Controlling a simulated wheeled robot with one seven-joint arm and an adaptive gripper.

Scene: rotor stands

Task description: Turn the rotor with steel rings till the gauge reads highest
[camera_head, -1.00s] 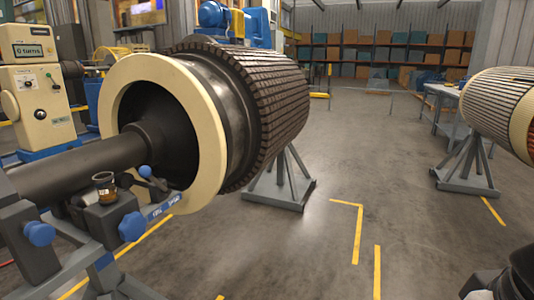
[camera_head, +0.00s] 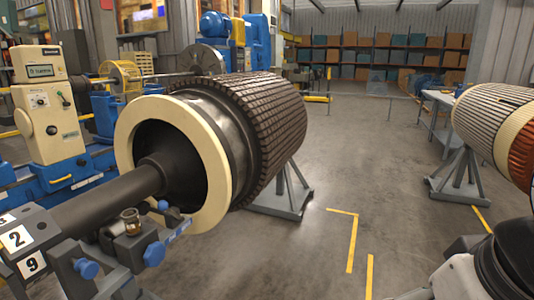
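A large dark rotor (camera_head: 275,125) lies on its stand in the middle left. It has a ribbed body, a smooth dark metal band (camera_head: 222,125), a cream end ring (camera_head: 222,180) and a thick dark shaft (camera_head: 105,196). A second rotor (camera_head: 485,118) at the right edge has pale slats, a cream band and a copper-coloured part, and is cut off by the frame. I cannot tell for certain which one has steel rings. A cream machine (camera_head: 42,115) at left carries a small display (camera_head: 40,71); its reading is too small to tell.
Grey stands (camera_head: 285,200) hold the rotors. Open floor (camera_head: 340,160) with yellow lines lies between them. Shelves of boxes (camera_head: 380,60) stand behind. My arm fills the lower right.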

